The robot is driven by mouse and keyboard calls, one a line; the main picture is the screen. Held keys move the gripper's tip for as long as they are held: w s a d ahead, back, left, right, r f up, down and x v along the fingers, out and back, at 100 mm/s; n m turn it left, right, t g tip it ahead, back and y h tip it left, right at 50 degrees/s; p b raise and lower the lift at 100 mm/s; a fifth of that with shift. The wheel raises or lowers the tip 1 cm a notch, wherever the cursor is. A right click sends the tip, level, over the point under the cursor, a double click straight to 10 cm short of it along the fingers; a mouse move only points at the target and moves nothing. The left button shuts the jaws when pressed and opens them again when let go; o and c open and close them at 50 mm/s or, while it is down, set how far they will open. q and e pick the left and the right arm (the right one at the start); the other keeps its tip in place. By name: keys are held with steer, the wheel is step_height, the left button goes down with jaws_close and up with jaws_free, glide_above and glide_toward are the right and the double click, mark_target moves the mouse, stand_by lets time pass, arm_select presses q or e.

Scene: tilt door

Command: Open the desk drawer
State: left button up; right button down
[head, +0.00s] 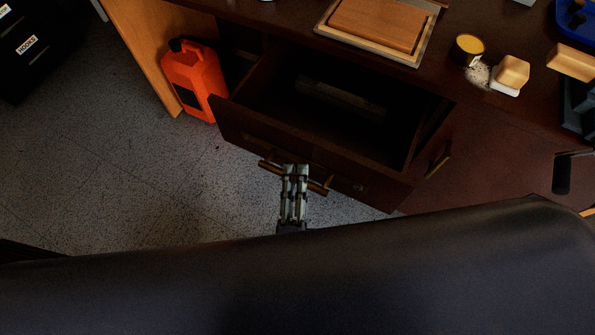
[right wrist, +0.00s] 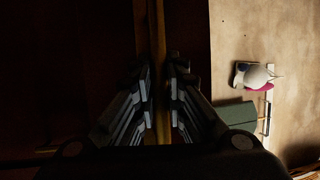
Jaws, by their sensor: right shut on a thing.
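The desk (head: 480,125) is dark brown wood. Its drawer (head: 300,150) is pulled well out, and its dark inside shows from above in the head view, with a long pale object (head: 340,97) lying toward the back. A bar-shaped brass handle (head: 318,186) is on the drawer front. My right gripper (head: 295,172) is shut on the handle near its middle. In the right wrist view the handle (right wrist: 159,60) runs between the two fingers of the gripper (right wrist: 160,75). My left gripper is not in view.
An orange jerrycan (head: 192,80) stands on the floor left of the drawer. On the desktop are a wooden box (head: 377,24), a yellow-topped tin (head: 468,49) and a brush-like block (head: 511,73). A dark cabinet (head: 35,40) is at far left. Speckled floor (head: 120,170) is clear.

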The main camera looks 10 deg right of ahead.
steer(key=shift+a+f, duration=0.1)
steer(key=c, duration=1.6)
jaws_free()
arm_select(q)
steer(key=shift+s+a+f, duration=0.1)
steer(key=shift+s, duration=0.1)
arm_select(e)
steer(key=shift+s, duration=0.1)
